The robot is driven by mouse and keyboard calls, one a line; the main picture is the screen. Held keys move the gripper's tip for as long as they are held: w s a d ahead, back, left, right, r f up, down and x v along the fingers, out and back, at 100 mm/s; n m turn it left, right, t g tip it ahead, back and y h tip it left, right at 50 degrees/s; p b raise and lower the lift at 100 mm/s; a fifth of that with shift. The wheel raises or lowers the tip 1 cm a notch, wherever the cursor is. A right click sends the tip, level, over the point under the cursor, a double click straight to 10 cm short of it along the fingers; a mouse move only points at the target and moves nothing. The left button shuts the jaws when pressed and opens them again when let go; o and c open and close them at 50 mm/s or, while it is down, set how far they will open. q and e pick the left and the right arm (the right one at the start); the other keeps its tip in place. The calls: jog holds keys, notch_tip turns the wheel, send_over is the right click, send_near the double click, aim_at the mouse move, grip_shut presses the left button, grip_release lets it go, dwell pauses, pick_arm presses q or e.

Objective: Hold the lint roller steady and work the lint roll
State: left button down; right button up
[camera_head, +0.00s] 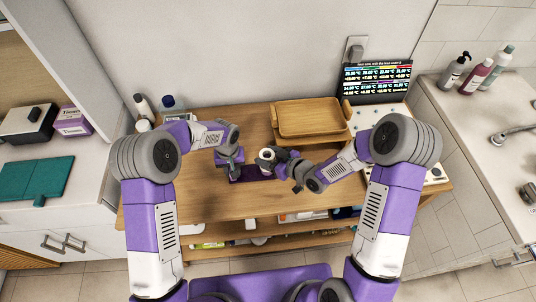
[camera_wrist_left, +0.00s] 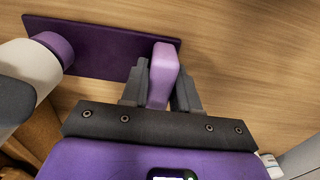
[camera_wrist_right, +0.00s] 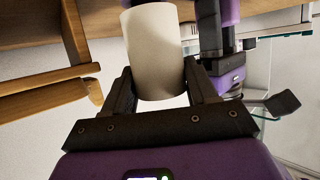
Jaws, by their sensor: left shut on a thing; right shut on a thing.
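The lint roller shows as a dark purple flat plate (camera_head: 250,174) low over the wooden table, with a lilac block (camera_wrist_left: 161,78) at one end and a pale cylindrical lint roll (camera_head: 267,155) at the other. My left gripper (camera_head: 235,167) is shut on the lilac block; its fingers close on both sides in the left wrist view. My right gripper (camera_head: 283,162) is shut on the lint roll, which sits between its fingers in the right wrist view (camera_wrist_right: 154,50). A purple collar (camera_wrist_left: 55,48) shows at the roll's end. How the roll joins the plate is hidden.
A wooden tray (camera_head: 310,118) stands at the back of the table (camera_head: 210,206), with a dark display (camera_head: 377,84) to its right. Bottles (camera_head: 168,103) stand at the back left. The table's front is clear; a shelf with items lies below.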

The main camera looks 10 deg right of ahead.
jog(key=shift+f, duration=0.55)
jog(key=o, duration=1.1)
jog(key=v, duration=1.2)
pick_arm(q)
jog(key=c, duration=0.8)
grip_release()
